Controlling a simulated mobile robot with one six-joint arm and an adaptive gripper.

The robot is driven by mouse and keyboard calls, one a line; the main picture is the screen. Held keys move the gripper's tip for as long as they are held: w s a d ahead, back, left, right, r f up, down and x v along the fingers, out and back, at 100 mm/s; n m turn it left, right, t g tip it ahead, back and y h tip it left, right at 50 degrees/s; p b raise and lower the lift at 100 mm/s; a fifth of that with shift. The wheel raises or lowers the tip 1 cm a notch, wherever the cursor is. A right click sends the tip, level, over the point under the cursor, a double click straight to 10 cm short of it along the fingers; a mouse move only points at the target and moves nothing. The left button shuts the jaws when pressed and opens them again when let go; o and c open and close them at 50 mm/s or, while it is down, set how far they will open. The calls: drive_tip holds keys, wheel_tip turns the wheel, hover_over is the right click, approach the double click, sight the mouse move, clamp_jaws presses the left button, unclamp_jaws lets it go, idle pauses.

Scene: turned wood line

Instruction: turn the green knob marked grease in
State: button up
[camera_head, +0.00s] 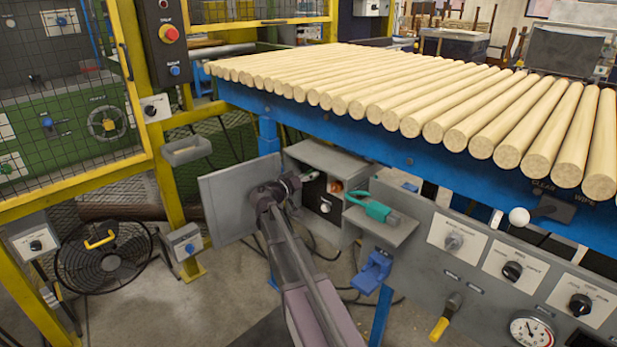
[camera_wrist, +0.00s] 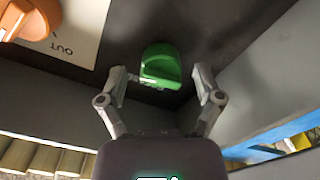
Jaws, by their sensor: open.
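The green knob (camera_wrist: 161,66) is in the wrist view, on a dark panel inside a grey box. Lettering just below it is partly covered and I cannot read it. My gripper (camera_wrist: 159,80) is open, with one finger on each side of the knob; I see gaps between the fingers and the knob. In the head view my gripper (camera_head: 293,182) is at the opening of the grey box (camera_head: 345,163), and I cannot make out the green knob there.
An orange knob (camera_wrist: 28,18) with a plate reading OUT is beside the green one. The box's open door (camera_head: 226,205) stands left of my arm. A shelf (camera_head: 383,226) with a teal-handled tool (camera_head: 372,208) is at the right. Wooden rods (camera_head: 440,105) lie above.

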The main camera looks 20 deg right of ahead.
drive_tip(key=shift+a, duration=0.15)
drive_tip(key=v, duration=1.1)
drive_tip(key=shift+s+a, duration=0.2)
drive_tip(key=shift+a, duration=0.15)
drive_tip(key=s+a+f+n+g+y, duration=0.1)
drive_tip(key=s+f+n+g+y, duration=0.25)
drive_tip(key=s+f+y, duration=0.7)
drive_tip(key=s+a+f+n+g+y, duration=0.35)
drive_tip(key=s+a+f+y, duration=0.35)
drive_tip(key=s+a, duration=0.35)
wheel_tip(320, 180, up, 34)
drive_tip(key=p, duration=3.5)
drive_tip(key=shift+s+r+n+t, duration=0.2)
drive_tip(key=shift+s+n+t, duration=0.05)
drive_tip(key=shift+n+t, duration=0.15)
